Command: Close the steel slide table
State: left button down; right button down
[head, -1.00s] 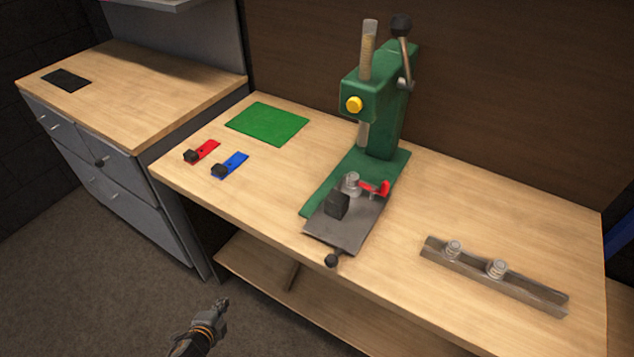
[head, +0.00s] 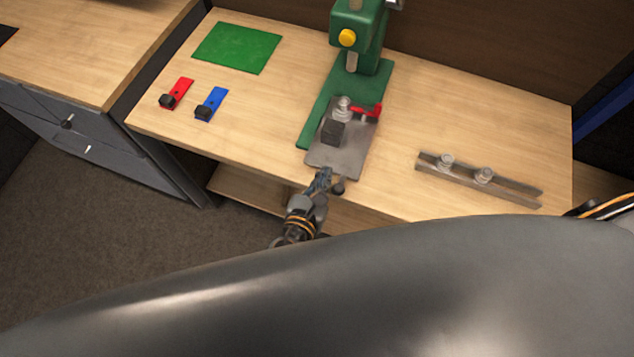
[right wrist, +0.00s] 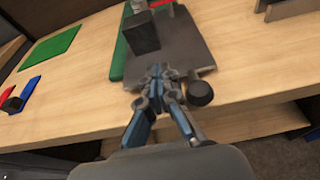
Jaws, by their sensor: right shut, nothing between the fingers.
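The steel slide table (head: 345,160) is a flat grey plate at the front of the green press (head: 362,82). It sticks out past the green base (head: 309,128) toward the bench's front edge. It carries a black block (head: 332,132), a steel stud (head: 343,107) and a red clamp handle (head: 368,111). A black knob (head: 338,188) is at its front. My right gripper (head: 322,178) is shut and empty at the plate's front edge, beside the knob. In the right wrist view the fingertips (right wrist: 158,74) overlap the plate's edge, left of the knob (right wrist: 199,93); contact is unclear. My left gripper is not visible.
A steel bar (head: 475,180) with two round studs lies at the right of the bench (head: 250,110). A green mat (head: 237,47), a red piece (head: 180,92) and a blue piece (head: 214,101) lie at the left. My own grey arm fills the foreground.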

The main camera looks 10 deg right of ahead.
aim_at(338, 142)
jog(key=x, duration=0.2)
jog(key=p+x, duration=0.1)
jog(key=x, duration=0.1)
jog(key=r+x, duration=0.1)
jog(key=x, duration=0.2)
jog(key=shift+w+p, duration=0.15)
jog(key=shift+p, duration=0.15)
jog(key=w+d, duration=0.2)
jog(key=w, duration=0.1)
jog(key=shift+w+d+r+p, duration=0.1)
jog(key=shift+w+d+p, duration=0.1)
jog(key=shift+p, duration=0.1)
jog(key=shift+s+r, duration=0.1)
